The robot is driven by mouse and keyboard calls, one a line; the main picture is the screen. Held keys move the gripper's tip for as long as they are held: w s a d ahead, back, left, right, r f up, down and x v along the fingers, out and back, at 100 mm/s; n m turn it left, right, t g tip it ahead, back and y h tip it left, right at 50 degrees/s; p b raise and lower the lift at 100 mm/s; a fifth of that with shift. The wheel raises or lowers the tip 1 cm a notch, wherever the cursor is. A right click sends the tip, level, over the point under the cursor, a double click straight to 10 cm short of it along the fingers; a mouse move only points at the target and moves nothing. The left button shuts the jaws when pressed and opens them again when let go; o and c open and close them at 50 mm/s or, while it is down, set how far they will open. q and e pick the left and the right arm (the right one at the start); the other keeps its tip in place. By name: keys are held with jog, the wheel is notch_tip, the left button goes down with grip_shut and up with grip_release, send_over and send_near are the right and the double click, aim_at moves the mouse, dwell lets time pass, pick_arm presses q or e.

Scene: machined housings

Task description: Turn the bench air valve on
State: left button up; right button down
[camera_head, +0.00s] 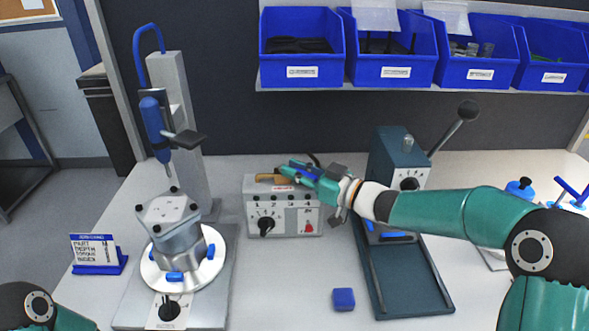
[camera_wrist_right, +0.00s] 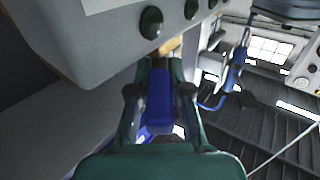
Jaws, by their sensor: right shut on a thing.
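My right gripper (camera_head: 288,173) reaches in from the right to the top of a grey control box (camera_head: 256,205). It is shut on a tan piece (camera_head: 266,178) at the box's top edge. The tan piece shows in the right wrist view (camera_wrist_right: 168,46) at the fingertips, close against the box; most of it is hidden. The box front has a row of numbers, a black knob and a red mark. A blue-handled fitting (camera_head: 572,191) stands at the far right, apart from the gripper; I cannot tell whether it is the air valve. My left gripper is out of view.
A round fixture (camera_head: 182,240) with a metal housing stands left, beside a column with a blue driver (camera_head: 154,125). A lever press (camera_head: 395,155) stands behind my right arm. A blue block (camera_head: 343,299) lies in front. Blue bins (camera_head: 302,48) hang above.

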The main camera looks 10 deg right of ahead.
jog(key=c, duration=1.1)
grip_release()
jog(key=shift+r, duration=0.1)
jog(key=shift+o, duration=0.2)
jog(key=shift+d, duration=0.15)
jog(key=v, duration=1.1)
jog(key=shift+s+d, duration=0.2)
jog(key=shift+s, duration=0.1)
